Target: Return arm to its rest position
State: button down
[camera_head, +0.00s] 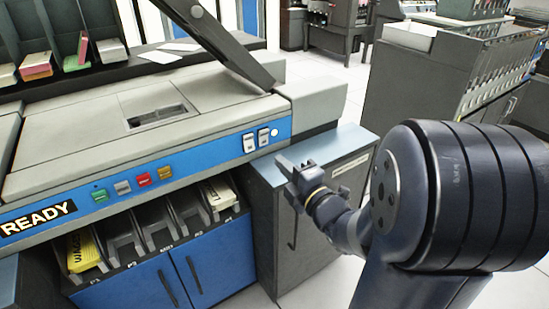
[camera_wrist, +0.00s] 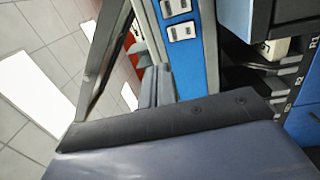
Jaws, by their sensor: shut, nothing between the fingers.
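My gripper (camera_head: 290,172) is at the end of my dark arm, which comes in from the right of the head view. It is shut and holds nothing. It appears in front of the right end of the card machine (camera_head: 70,160), over the small grey cabinet with a blue top in the picture. I cannot tell the gap between them. The blue front strip of the machine (camera_wrist: 178,50) shows above that surface.
The machine's front has coloured buttons (camera_head: 143,179), and card slots (camera_head: 158,235) sit below it. A tilted dark lid (camera_head: 225,42) stands up at the back. Grey cabinets (camera_head: 425,75) stand at the right. Pale tiled floor (camera_head: 325,80) lies open between.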

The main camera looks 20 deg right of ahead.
jog(key=shift+s+d, duration=0.15)
jog(key=shift+s, duration=0.25)
